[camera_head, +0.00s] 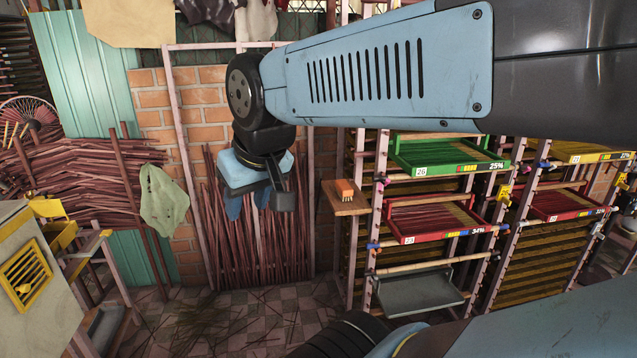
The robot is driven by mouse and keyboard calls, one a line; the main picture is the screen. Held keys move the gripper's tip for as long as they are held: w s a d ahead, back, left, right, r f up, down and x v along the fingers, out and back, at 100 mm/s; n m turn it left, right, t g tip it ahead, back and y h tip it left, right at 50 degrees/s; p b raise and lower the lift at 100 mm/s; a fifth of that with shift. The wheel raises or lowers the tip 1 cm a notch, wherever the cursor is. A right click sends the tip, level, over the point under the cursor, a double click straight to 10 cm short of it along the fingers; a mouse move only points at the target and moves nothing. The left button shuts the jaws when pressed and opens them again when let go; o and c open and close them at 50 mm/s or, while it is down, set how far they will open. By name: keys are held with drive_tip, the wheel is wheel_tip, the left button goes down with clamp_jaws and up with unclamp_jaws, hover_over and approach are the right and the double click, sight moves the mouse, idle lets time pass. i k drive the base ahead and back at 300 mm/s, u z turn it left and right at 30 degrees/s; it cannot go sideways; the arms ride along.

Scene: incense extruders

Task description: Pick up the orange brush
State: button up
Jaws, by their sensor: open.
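The orange brush (345,189) is a small block with pale bristles below it. It sits on a small wooden shelf (346,207) fixed to the left side of the rack, near the picture's middle. My gripper (248,205) hangs from my blue arm to the left of the brush, apart from it and at about the same height in the picture. Its fingers point down and are open, with nothing seen between them. The fingertips are partly hidden by the wrist parts.
A rack holds a green tray (445,153), a red tray (435,218) and an empty grey tray (418,292). Bundled sticks (262,245) lean against the brick wall behind my gripper. A grey machine (35,290) stands at left. Loose sticks lie on the tiled floor.

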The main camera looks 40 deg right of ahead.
sight(344, 190)
drive_tip(key=z, duration=0.2)
drive_tip(key=i, duration=0.9)
drive_tip(key=z, duration=0.35)
